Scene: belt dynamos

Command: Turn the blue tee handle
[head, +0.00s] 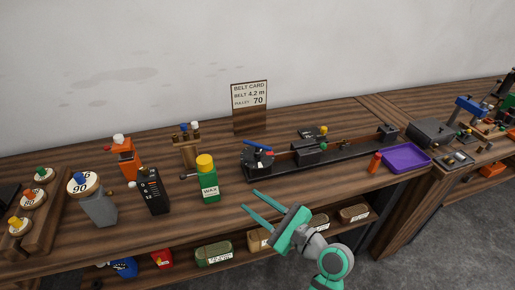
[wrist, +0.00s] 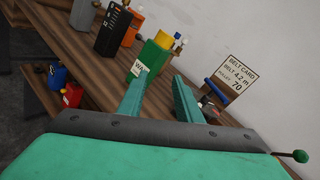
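The blue tee handle (head: 257,146) is a short blue bar on top of a dark round part at the left end of a long black bench machine (head: 330,154). In the wrist view the blue bar (wrist: 216,91) shows to the right of my right finger, partly in front of the card. My gripper (head: 249,200) is open and empty, in front of and below the handle in the head view, apart from it. In the wrist view its two green fingers (wrist: 159,78) are spread with nothing between their tips.
A green wax bottle (head: 208,182) with a yellow cap stands left of the machine. A black box (head: 152,192) and an orange device (head: 126,160) stand farther left. A purple tray (head: 405,160) and an orange-red bottle (head: 374,163) are at the right. The belt card (head: 250,97) stands behind.

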